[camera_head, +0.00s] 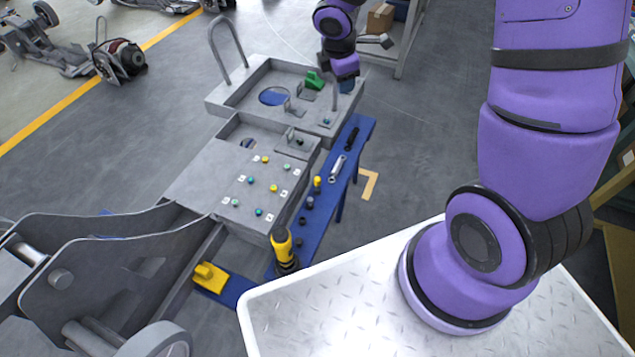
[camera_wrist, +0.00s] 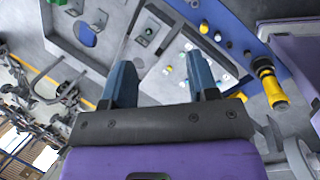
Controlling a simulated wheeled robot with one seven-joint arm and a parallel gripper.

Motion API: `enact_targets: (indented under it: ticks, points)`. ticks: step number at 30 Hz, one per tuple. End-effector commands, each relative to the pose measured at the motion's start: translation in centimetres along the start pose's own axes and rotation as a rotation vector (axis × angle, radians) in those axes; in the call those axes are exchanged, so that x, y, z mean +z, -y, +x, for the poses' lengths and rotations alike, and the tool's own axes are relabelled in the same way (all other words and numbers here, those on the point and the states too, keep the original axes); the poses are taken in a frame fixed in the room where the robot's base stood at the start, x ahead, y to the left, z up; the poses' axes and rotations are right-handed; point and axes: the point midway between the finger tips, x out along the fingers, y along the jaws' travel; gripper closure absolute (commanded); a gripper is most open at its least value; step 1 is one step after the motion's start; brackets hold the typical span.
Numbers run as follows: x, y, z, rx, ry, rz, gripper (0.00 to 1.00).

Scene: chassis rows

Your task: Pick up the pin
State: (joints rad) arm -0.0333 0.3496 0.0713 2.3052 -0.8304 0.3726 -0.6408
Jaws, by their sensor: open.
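Several small coloured pins, yellow and teal, stand upright on the grey plate (camera_head: 190,185) of the chassis. One yellow pin (camera_head: 265,159) is near its far edge. A yellow-topped pin (camera_head: 317,184) also stands on the blue bench beside the plate and shows in the wrist view (camera_wrist: 204,27). I cannot tell which one the task means. My gripper (camera_wrist: 161,80) is open and empty in the wrist view, its two blue fingers apart above the chassis. In the head view my purple wrist is at the top centre, past the far end of the bench; the fingertips are mostly hidden.
The blue bench (camera_head: 333,191) holds a wrench (camera_head: 338,168), dark cylinders and a yellow-black tool (camera_head: 284,250). A yellow block (camera_head: 210,277) lies low at left. A shelf stands behind my wrist.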

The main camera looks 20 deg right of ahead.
Motion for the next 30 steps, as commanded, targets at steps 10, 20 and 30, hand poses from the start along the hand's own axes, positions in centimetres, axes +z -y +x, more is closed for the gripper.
enact_targets:
  ticks: [10, 20, 30]
  points:
    - [-5.1, 2.1, 10.6, -0.079, -0.096, -0.397, 0.46]
    - [-9.6, 6.8, 19.3, -0.141, -0.242, -0.732, 0.46]
    - [-11.4, 9.2, 22.4, -0.159, -0.310, -0.850, 0.46]
